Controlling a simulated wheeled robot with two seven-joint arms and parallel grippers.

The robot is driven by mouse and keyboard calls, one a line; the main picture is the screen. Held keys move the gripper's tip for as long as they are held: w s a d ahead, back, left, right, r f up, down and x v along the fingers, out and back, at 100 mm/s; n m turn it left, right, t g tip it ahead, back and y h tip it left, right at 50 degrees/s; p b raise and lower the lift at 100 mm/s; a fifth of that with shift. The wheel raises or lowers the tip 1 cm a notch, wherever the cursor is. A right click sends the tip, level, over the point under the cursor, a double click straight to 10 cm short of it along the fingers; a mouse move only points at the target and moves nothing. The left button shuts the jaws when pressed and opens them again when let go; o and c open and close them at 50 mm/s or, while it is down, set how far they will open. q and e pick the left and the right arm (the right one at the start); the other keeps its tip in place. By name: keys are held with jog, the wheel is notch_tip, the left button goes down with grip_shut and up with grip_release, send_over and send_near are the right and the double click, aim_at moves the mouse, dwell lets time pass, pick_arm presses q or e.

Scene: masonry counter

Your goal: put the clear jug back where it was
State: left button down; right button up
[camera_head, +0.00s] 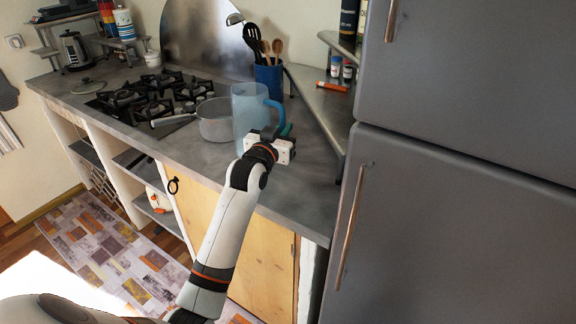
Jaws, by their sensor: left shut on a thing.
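The clear jug (247,108) is a tall, bluish see-through vessel with a blue handle (276,112) on its right side. It looks upright over the grey counter, in front of the utensil holder. I cannot tell whether its base touches the counter. My left gripper (281,133) is at the jug's lower right, by the handle, and is shut on the jug. The gripper's white body hides the lower right of the jug, and the fingertips are mostly hidden. My right gripper is not in view.
A saucepan (215,124) stands just left of the jug, beside the gas hob (150,98). A blue utensil holder (269,79) stands behind. A raised corner shelf (318,100) and the grey fridge (460,90) bound the right side. The counter front right (300,200) is clear.

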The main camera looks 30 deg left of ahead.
pick_arm(q)
jog(key=f, duration=0.3)
jog(key=shift+a+f, duration=0.1)
jog(key=shift+a, duration=0.1)
jog(key=shift+d+f, duration=0.1)
jog(key=shift+f, duration=2.15)
jog(key=shift+f, duration=0.2)
jog(key=c, duration=1.5)
grip_release()
jog(key=shift+o, duration=0.2)
jog(key=s+d, duration=0.1)
jog(key=s, duration=1.1)
jog(key=shift+d+r+b, duration=0.15)
jog(key=shift+d+b, duration=0.1)
jog(key=shift+b, duration=0.2)
